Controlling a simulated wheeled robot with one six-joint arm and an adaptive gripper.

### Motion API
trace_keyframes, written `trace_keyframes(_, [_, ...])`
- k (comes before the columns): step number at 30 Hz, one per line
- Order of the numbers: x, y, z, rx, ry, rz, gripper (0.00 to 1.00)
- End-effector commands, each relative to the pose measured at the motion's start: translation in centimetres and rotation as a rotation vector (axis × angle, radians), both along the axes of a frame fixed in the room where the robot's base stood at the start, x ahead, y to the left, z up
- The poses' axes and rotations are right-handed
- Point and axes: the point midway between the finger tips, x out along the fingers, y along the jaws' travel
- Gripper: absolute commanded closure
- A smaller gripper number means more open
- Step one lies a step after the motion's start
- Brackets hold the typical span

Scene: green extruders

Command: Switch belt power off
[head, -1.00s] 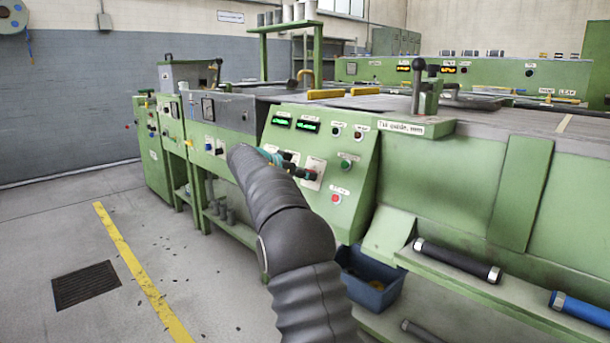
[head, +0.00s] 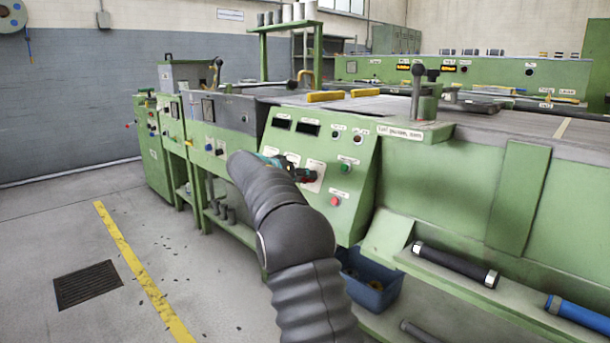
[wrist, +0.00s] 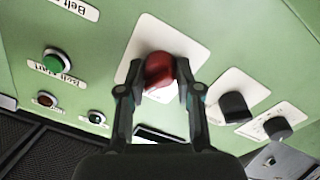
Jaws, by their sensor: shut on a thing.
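The control panel (head: 362,180) is a sloped green face in the middle of the head view. In the wrist view a red knob (wrist: 159,70) sits on a white plate (wrist: 192,48) on this panel. My gripper (wrist: 160,84) is shut on the red knob, one finger on each side of it. In the head view my gripper (head: 298,172) is at the panel, partly hidden by my arm. Two displays (head: 281,123) (head: 308,128) at the panel's top are dark.
In the wrist view black knobs (wrist: 235,107) (wrist: 278,128) stand right of the red one, and a green button (wrist: 52,62) labelled "Belt start" is left. A blue bin (head: 368,282) is below the panel. The floor (head: 75,230) at left is open.

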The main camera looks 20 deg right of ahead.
Motion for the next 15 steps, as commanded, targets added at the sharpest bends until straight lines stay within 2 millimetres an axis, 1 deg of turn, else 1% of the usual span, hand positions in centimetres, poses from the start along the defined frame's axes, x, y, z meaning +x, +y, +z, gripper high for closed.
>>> trace_keyframes(1, [0.03, 0.01, 0.26, -0.014, 0.036, 0.017, 1.00])
trace_keyframes(6, [0.03, 0.01, 0.25, -0.060, 0.161, 0.071, 1.00])
trace_keyframes(15, [0.03, 0.02, 0.17, -0.119, 0.320, 0.139, 1.00])
